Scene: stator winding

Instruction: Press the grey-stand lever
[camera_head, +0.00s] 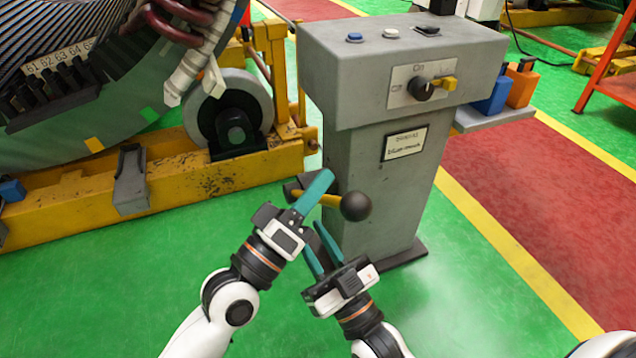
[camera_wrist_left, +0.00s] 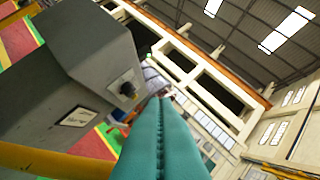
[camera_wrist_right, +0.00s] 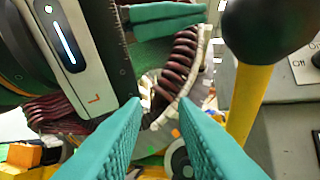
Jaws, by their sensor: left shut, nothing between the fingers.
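The grey stand (camera_head: 375,180) stands right of centre in the head view. Its lever, a yellow rod with a black ball (camera_head: 355,206), sticks out low on the stand's near left side. My left gripper (camera_head: 325,178) is shut and empty. Its teal fingers cross over the yellow rod in the head view; I cannot tell whether they touch it. The rod also shows in the left wrist view (camera_wrist_left: 50,160), left of the shut fingers. My right gripper (camera_head: 313,238) is open and empty, below the ball. The right wrist view shows the ball (camera_wrist_right: 268,25) to the right of its fingers.
A rotary switch (camera_head: 422,88) and several buttons sit on the stand's top box. A yellow frame with a grey wheel (camera_head: 230,108) and the large stator (camera_head: 70,90) are at the left. Green floor lies in front.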

